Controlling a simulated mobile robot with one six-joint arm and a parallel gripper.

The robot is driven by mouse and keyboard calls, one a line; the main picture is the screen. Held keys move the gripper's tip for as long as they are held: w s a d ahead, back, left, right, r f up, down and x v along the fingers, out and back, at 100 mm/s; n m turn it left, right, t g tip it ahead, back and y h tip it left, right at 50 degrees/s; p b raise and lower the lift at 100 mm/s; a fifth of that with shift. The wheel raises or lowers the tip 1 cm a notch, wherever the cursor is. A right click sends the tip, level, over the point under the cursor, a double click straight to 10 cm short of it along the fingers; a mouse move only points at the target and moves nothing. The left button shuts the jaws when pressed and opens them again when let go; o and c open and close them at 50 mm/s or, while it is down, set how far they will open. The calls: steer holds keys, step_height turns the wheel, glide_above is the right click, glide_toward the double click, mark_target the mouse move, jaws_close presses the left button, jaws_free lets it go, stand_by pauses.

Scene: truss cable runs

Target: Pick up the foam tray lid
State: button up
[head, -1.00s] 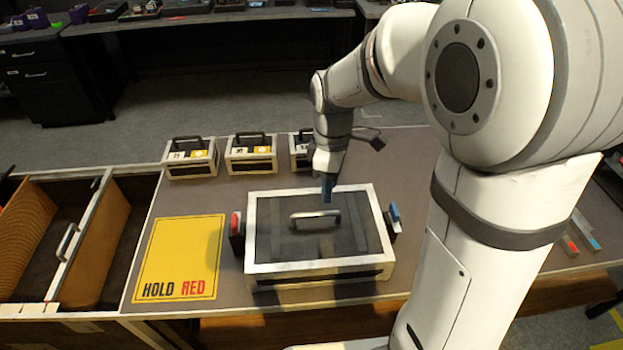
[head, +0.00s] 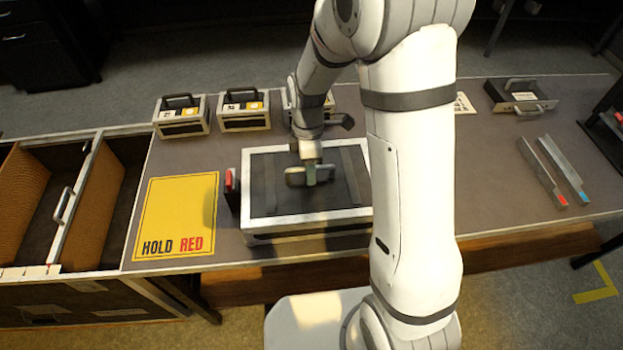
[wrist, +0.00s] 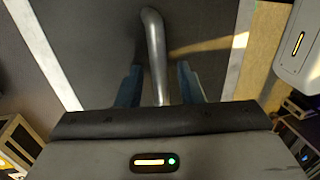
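The tray lid (head: 268,190) is a dark panel with a pale frame, lying on a box in the middle of the bench. A metal bar handle (head: 296,176) stands up from its centre; it also shows in the wrist view (wrist: 155,50). My gripper (head: 311,178) is down at the handle. In the wrist view its two blue fingers (wrist: 160,88) stand on either side of the bar, with gaps visible, so it is open around the handle. My arm hides the box's right side.
A yellow "HOLD RED" sheet (head: 178,212) lies to the left. Small handled cases (head: 181,118) stand behind.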

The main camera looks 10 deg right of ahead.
steer(key=shift+c, duration=0.5)
jaws_close()
